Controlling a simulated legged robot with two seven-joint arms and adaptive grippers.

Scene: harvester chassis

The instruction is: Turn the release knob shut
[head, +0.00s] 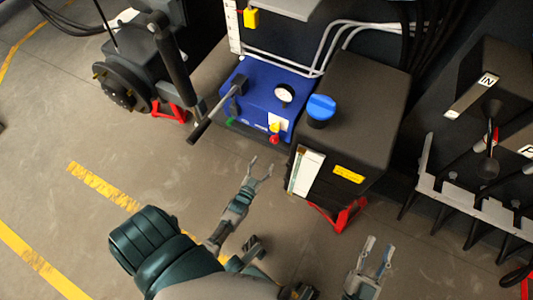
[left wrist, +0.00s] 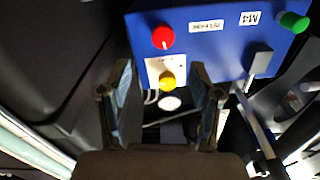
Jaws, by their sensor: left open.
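A blue pump unit (head: 258,98) carries a red knob (head: 275,127), a yellow knob (head: 274,139) and a green knob (head: 230,121). I cannot tell from the pictures which one is the release knob. In the left wrist view, the red knob (left wrist: 163,37) and the yellow knob (left wrist: 167,80) sit by a white label, and the green knob (left wrist: 294,22) is at the upper right. My left gripper (head: 261,164) is open and empty, below the blue unit. In its wrist view the yellow knob shows between the fingertips. My right gripper (head: 377,245) is open and empty.
A dark tank (head: 355,105) with a blue cap (head: 320,108) stands right of the unit. A lever handle (head: 208,121) projects at the unit's left. A wheeled machine part (head: 125,82) is at the upper left. A grey rack (head: 465,190) stands at right. The floor at lower left is clear.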

